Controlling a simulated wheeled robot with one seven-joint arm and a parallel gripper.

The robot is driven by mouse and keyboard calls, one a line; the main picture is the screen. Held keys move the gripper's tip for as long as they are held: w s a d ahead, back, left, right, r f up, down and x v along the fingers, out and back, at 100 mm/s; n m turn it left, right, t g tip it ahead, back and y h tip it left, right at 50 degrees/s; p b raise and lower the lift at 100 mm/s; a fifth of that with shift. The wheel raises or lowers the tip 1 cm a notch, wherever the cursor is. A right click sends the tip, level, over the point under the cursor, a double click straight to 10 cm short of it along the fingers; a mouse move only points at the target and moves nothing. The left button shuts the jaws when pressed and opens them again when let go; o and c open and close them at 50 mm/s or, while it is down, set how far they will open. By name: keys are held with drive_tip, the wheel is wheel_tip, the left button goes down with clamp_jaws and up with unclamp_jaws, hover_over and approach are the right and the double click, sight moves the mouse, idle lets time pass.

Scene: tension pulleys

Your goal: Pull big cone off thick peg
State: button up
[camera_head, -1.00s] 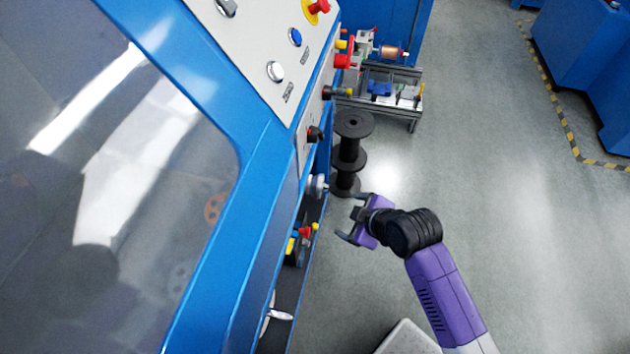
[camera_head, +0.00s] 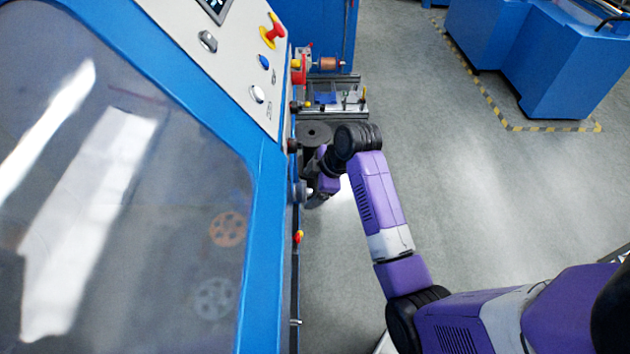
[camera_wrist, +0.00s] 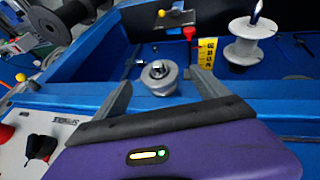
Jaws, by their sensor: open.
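A grey, stepped cone-shaped piece (camera_wrist: 160,80) with a shiny metal end sits on the blue machine's side in the wrist view; I take it for the big cone. The peg under it is hidden. A grey rounded piece (camera_head: 301,190) at the machine's edge in the head view seems to be the same one. My gripper (camera_wrist: 162,76) is open, with one finger on each side of the cone; contact cannot be told. In the head view my gripper (camera_head: 316,192) is partly hidden by my wrist. A larger pale flanged pulley (camera_wrist: 248,45) stands on a pointed metal peg to the right.
The blue machine (camera_head: 262,215) fills the left side. A black spool (camera_head: 314,133) stands close beyond my wrist. The grey floor (camera_head: 480,200) to the right is clear.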

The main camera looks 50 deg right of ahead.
sight(306, 189)
drive_tip(key=shift+x, duration=1.85)
drive_tip(key=shift+c, duration=0.3)
drive_tip(key=c, duration=1.5)
